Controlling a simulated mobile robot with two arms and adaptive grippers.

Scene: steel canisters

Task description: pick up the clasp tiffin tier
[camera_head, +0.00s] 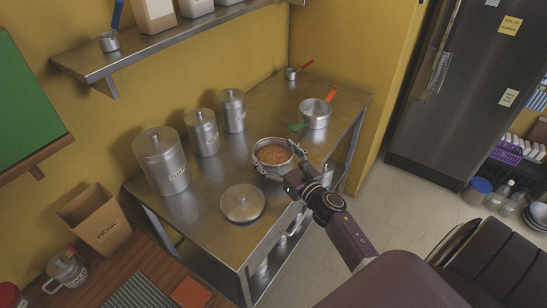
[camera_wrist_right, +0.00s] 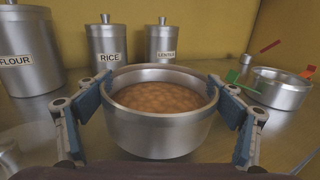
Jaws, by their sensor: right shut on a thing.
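The clasp tiffin tier is a round, open steel bowl (camera_head: 271,155) filled with brown food, near the front right of the steel table. It fills the middle of the right wrist view (camera_wrist_right: 160,132) and looks upright. My right gripper (camera_head: 278,159) is shut on it, with one blue-padded finger against each side of its wall. I cannot tell whether its base touches the table. A round steel lid (camera_head: 242,204) with a knob lies on the table to its left. My left gripper is not in view.
The steel table (camera_head: 207,180) also holds flour (camera_head: 161,160), rice (camera_head: 202,132) and lentil (camera_head: 232,111) canisters behind the tier. A small red-handled pan (camera_head: 291,73) is at the back.

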